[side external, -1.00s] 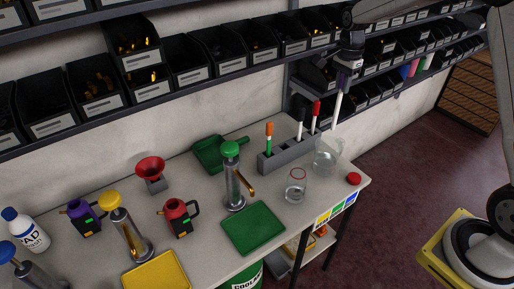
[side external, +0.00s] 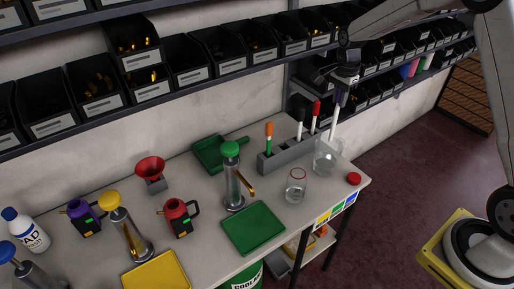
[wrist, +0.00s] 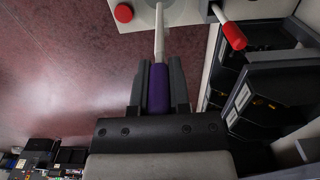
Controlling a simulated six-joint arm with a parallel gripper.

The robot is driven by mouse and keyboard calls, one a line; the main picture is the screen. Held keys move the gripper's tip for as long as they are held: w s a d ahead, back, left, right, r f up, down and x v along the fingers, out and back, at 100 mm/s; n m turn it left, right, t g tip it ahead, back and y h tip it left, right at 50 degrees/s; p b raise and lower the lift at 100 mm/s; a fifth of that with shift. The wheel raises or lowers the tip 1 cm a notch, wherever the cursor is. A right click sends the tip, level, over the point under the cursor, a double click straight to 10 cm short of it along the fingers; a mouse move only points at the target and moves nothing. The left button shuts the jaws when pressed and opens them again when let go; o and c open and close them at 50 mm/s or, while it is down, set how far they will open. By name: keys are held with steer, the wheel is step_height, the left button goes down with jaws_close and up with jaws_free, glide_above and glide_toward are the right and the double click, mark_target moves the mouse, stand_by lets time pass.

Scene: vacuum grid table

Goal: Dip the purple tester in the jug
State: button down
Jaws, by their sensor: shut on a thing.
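The purple tester has a purple handle (wrist: 158,92) and a white shaft (side external: 334,119). My gripper (side external: 343,83) is shut on the handle, and in the wrist view its fingers (wrist: 159,66) press on both sides. The tester hangs nearly upright, shaft down. The clear jug (side external: 326,158) stands at the right end of the table. The shaft's lower end is at the jug's mouth in the side view; whether it touches any liquid cannot be told.
A grey rack (side external: 284,154) left of the jug holds orange, black and red testers. Black bins on shelves (side external: 262,43) are behind. The table's right edge is close.

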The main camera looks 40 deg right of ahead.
glide_above(330, 141)
steer(key=shift+w+d+f, duration=0.15)
steer(key=shift+f, duration=2.45)
steer(key=shift+w+d+f, duration=0.1)
steer(key=shift+d+f, duration=0.05)
steer(key=shift+f, duration=2.4)
steer(key=shift+r, duration=0.1)
steer(key=shift+r, duration=6.45)
steer(key=shift+r, duration=1.9)
